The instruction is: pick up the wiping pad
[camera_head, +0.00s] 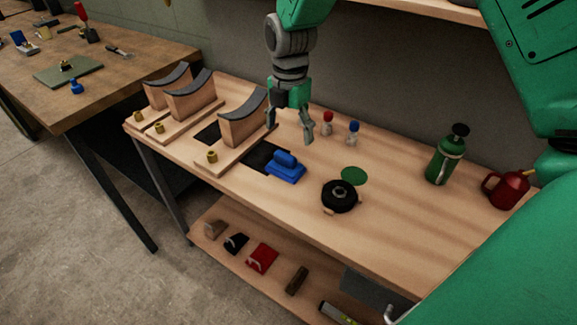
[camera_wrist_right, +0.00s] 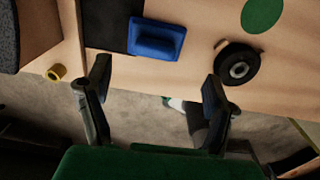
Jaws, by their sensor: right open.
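The blue wiping pad (camera_head: 286,168), a flat block with a raised rounded handle on top, lies on the wooden bench beside a black square sheet. In the right wrist view the pad (camera_wrist_right: 157,40) lies beyond the fingertips, near the upper middle. My right gripper (camera_head: 290,131) is open and empty, above the bench and apart from the pad. In the right wrist view its two fingers (camera_wrist_right: 157,75) are spread wide with nothing between them. My left gripper is out of view.
Curved-top wooden stands (camera_head: 242,124) with brass knobs stand left of the pad. A black roll (camera_head: 339,196) lies right of it, by a green disc (camera_head: 354,175). Red- and blue-capped bottles (camera_head: 328,124) stand behind. A green bottle (camera_head: 446,155) and red can (camera_head: 507,188) stand farther right.

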